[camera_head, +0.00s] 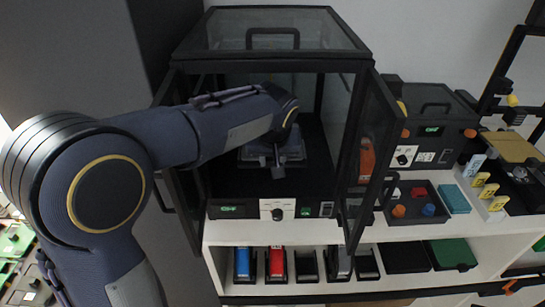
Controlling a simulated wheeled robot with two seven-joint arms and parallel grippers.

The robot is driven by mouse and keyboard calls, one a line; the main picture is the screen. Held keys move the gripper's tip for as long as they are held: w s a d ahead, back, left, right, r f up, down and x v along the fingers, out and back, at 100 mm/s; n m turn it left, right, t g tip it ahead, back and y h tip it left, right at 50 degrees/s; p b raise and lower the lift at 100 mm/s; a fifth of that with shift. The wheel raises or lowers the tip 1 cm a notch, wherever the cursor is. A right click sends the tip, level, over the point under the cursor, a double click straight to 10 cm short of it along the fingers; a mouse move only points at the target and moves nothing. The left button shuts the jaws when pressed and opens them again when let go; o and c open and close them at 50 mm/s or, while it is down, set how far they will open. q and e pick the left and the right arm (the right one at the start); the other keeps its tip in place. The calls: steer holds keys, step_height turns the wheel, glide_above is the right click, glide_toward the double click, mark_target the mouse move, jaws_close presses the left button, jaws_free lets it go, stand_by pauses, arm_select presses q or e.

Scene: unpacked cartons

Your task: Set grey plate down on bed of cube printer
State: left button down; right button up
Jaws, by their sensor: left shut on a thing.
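The cube printer (268,192) is a black-framed box with clear panels, standing on the white shelf unit with its front doors swung open. My left arm reaches in through the open front from the left. My left gripper (278,166) is inside the chamber, shut on the grey plate (294,150). The plate looks roughly level, low in the chamber. I cannot tell whether it touches the bed, which is mostly hidden by the plate and my arm. My right gripper is not in view.
The open right door (375,150) stands out beside the opening. To the right are a smaller black machine (437,125), a tray (419,205) with coloured knobs, a teal block (454,198) and yellow-marked pieces. Blue and red items (276,262) sit on the lower shelf.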

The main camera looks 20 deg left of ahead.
arm_select(q)
steer(key=shift+f+b, duration=0.45)
steer(key=shift+f, duration=0.3)
steer(key=c, duration=1)
jaws_free()
steer(key=shift+o, duration=0.2)
steer(key=shift+r+p, duration=1.4)
steer(key=shift+r, duration=0.25)
steer(key=v, duration=0.7)
steer(key=shift+s+r, duration=0.2)
steer(key=shift+r, duration=0.1)
steer(key=shift+d, duration=0.15)
